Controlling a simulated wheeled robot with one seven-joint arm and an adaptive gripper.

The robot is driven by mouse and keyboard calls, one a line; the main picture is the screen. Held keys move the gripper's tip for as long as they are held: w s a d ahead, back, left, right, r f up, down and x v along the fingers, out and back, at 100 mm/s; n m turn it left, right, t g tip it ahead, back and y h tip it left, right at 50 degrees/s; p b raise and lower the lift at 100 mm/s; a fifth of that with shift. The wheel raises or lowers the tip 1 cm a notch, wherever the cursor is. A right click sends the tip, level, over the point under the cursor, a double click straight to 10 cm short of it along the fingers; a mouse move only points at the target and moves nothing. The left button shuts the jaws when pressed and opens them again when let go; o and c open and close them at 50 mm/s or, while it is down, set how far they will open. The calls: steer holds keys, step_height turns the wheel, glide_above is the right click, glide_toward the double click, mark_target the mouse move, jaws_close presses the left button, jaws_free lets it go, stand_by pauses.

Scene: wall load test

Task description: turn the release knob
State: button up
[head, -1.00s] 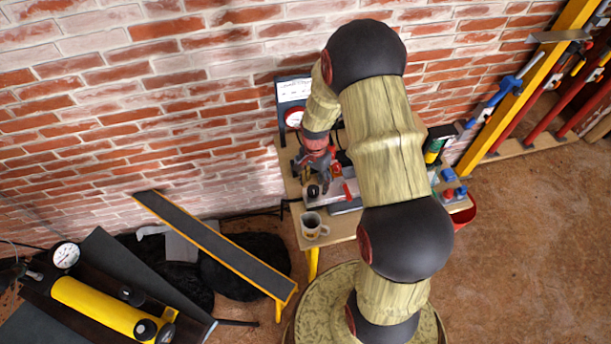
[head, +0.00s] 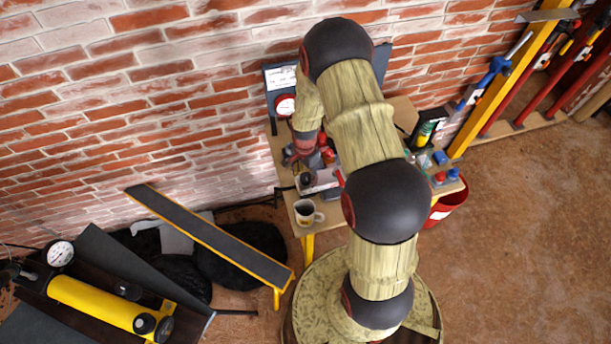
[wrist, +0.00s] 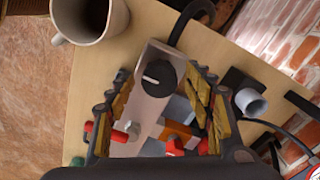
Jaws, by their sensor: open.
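The release knob (wrist: 158,75) is black and round with a pale pointer line. It sits on the end of a grey metal block (wrist: 146,105) on the small wooden bench (wrist: 235,60). In the wrist view my gripper (wrist: 162,82) is open, its two ridged yellow-and-black fingers spread on either side of the block. The knob shows between the fingertips, and I see no finger touching it. In the head view the knob (head: 306,180) shows just in front of my gripper (head: 300,157), whose fingers are small and partly hidden.
A mug (head: 307,213) stands close to the knob at the bench's front. A dial gauge (head: 285,106) is by the brick wall. Bottles and a red bucket (head: 446,205) are to the right. A sloping dark ramp (head: 210,232) lies left of the bench.

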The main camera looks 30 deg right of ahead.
steer(key=shift+f, duration=0.2)
steer(key=shift+c, duration=0.7)
steer(key=c, duration=1)
